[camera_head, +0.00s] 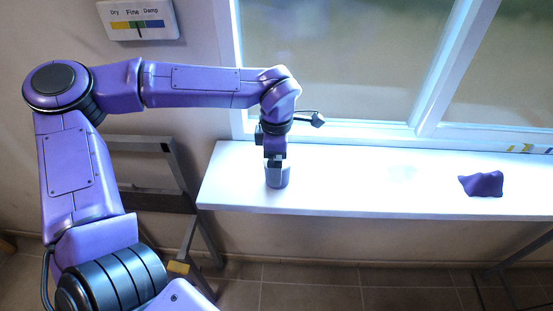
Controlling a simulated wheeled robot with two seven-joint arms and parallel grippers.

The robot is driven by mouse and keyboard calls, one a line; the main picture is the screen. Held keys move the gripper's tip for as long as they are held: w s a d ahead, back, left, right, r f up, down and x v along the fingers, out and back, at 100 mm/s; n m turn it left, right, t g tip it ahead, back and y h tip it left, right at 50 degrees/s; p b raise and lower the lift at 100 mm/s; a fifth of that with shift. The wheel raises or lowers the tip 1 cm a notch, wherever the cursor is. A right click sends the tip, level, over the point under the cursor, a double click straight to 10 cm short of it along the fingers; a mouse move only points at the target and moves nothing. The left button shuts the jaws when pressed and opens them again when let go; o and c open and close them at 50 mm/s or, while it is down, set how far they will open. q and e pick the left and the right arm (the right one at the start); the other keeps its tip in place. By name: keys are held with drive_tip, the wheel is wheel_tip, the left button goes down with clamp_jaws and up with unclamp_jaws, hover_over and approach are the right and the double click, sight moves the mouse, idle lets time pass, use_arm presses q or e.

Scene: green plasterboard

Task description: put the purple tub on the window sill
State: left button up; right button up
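A small grey-purple tub (278,176) stands upright on the white window sill (330,181), near the sill's left end. My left gripper (275,157) points down at the tub, with its dark fingers at the tub's rim. The fingertips are partly hidden and small, so I cannot tell whether they are closed on the tub's wall. My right gripper is not in view.
A crumpled purple cloth (482,184) lies on the sill at the right. The sill between the tub and cloth is clear. The window frame (390,130) rises behind. A stepladder (155,180) stands left, below my arm.

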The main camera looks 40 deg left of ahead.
use_arm(q)
wheel_tip(320, 180, up, 12)
drive_tip(key=shift+s+d+r+b, duration=0.1)
drive_tip(key=shift+s+r+b, duration=0.1)
drive_tip(key=shift+b, duration=0.15)
